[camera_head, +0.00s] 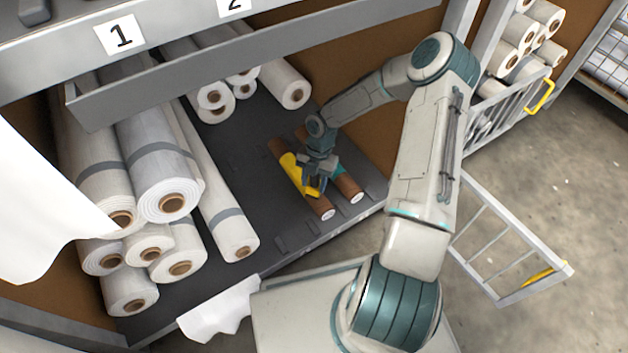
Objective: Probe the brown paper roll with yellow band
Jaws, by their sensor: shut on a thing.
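The brown paper roll with yellow band (321,208) lies on the dark shelf, its near end toward the shelf's front edge. Its yellow band (291,168) shows left of my gripper. My gripper (314,187) reaches down onto this roll just in front of the band and is shut on it. The fingers hide part of the roll, and their exact contact is small in view. A second brown roll with a teal band (347,186) lies close beside it on the right, partly behind my gripper.
White rolls with grey bands (160,170) are stacked on the left of the shelf. More white rolls (284,84) lie at the back. A grey beam (190,66) crosses above. An open barred gate (510,240) stands at right. Bare shelf (262,190) lies left of the brown rolls.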

